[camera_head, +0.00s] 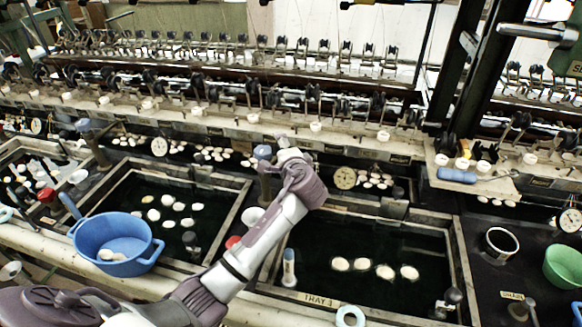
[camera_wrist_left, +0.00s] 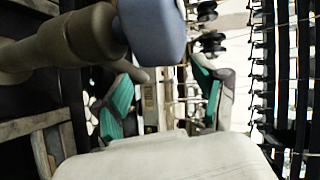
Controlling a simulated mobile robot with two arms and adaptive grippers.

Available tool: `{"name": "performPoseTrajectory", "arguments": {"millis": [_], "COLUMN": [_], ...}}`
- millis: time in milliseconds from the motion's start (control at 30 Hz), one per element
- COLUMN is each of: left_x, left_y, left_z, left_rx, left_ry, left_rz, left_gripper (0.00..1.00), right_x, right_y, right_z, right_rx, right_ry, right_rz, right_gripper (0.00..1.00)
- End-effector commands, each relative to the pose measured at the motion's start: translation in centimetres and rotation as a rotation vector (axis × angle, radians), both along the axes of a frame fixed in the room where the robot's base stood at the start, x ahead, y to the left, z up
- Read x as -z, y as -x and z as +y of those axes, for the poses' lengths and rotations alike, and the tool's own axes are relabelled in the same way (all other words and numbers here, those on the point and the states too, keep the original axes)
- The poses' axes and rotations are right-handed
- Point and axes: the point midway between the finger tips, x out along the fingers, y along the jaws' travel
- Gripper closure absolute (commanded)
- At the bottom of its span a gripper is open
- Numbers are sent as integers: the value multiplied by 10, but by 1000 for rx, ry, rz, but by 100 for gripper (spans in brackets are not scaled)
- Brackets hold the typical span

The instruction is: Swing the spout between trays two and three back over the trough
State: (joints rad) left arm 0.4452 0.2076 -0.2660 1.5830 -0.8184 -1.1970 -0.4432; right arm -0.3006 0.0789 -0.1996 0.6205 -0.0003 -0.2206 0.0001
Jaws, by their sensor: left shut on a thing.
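The spout between trays two and three has a grey post (camera_head: 264,185) and a blue top (camera_head: 262,152). In the left wrist view its blue top (camera_wrist_left: 153,35) and thick grey pipe (camera_wrist_left: 60,45) fill the upper left. My left gripper (camera_head: 288,155) is just right of the blue top, partly hidden by its own wrist. Tray two (camera_head: 225,182) is left of the post, tray three (camera_head: 462,265) right. The dark trough (camera_head: 225,166) runs behind them. My right gripper is out of view.
A blue basin (camera_head: 110,235) stands at the front left of tray two. A red knob (camera_head: 232,241) and white cup (camera_head: 252,217) sit between the trays under my arm. A ledge with reeling gear (camera_head: 280,125) runs behind the trough. A green bowl (camera_head: 563,266) is far right.

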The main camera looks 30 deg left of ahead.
Motion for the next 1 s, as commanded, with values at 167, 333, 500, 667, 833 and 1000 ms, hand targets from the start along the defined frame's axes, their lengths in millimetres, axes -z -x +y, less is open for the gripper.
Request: {"name": "performPoseTrajectory", "arguments": {"millis": [167, 333, 500, 667, 833, 1000], "left_x": [-13, -11, -11, -12, -14, -15], "left_y": [9, 18, 28, 36, 45, 54], "left_z": [-6, -15, -23, -31, -39, -46], "left_rx": [-3, -4, -3, -2, -2, -3], "left_ry": [-1, 1, 3, 3, 3, 5], "left_rz": [-15, -11, -9, -8, -8, -7], "left_gripper": [57, 57, 57, 57, 57, 57], "right_x": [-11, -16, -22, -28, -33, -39], "right_y": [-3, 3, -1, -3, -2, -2], "right_z": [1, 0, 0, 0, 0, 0], "right_rx": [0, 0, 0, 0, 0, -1], "right_ry": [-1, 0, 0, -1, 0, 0], "right_rz": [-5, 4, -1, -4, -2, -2], "right_gripper": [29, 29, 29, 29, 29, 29]}}
